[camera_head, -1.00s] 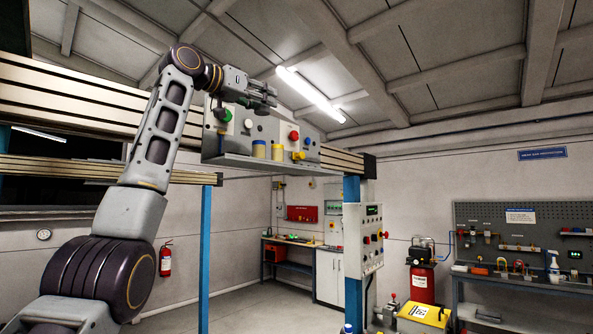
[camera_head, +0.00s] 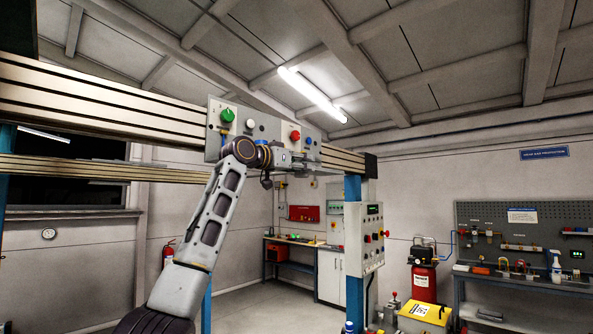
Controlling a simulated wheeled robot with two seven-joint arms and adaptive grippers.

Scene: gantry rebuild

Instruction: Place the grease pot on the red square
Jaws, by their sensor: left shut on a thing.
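My left gripper (camera_head: 305,161) is in front of the grey panel unit on the gantry beam, level with its shelf. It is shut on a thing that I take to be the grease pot. Its fingers and wrist cover that thing, so its shape and tilt cannot be made out. The shelf and the yellow pots seen on it earlier are hidden behind my arm and gripper. I cannot see a red square in this view. My right gripper is not in view.
The panel (camera_head: 262,124) carries a green knob (camera_head: 227,115), a red knob (camera_head: 295,135) and a blue knob (camera_head: 308,141). The gantry beam (camera_head: 100,100) runs behind my arm. A control box (camera_head: 371,238) hangs on the blue post (camera_head: 353,190). Open floor lies below.

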